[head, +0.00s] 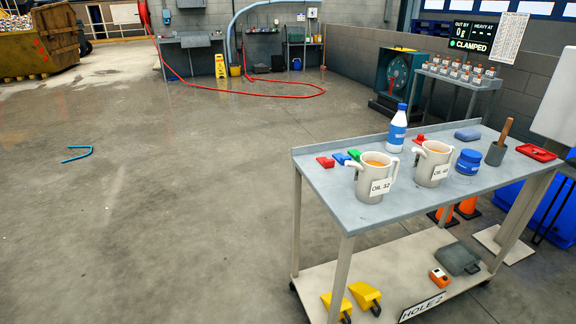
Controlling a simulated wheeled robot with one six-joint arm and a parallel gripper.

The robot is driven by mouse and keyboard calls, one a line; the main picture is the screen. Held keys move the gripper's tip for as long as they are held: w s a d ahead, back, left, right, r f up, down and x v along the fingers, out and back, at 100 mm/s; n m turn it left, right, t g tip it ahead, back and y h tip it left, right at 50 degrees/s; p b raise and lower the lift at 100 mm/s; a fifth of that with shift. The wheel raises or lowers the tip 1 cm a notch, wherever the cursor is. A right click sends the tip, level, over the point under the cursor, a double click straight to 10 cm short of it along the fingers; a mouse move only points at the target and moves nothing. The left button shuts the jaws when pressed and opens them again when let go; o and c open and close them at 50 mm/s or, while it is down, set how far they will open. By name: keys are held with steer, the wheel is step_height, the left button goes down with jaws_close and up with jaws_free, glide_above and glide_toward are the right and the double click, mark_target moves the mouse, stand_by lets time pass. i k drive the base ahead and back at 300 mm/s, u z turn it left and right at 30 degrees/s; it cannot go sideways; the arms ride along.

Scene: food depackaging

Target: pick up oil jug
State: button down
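Two pale grey jugs with spouts and handles stand upright on the grey cart top (315,172). The left jug (367,196) carries a white label that reads "OIL 32" and holds amber liquid. The right jug (428,180) also holds amber liquid; its label starts with "OIL", but its number is too small to read surely. The jugs stand apart from each other. My gripper is not in view.
Behind the jugs are a blue-white bottle (397,133) and small red, blue and green pieces. A blue jar (468,163), a mortar with pestle (496,152) and a red tray (537,153) stand to the right. Open floor lies left; a blue bent piece (78,157) lies there.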

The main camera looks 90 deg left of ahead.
mark_target(372, 175)
steer(key=u, duration=2.25)
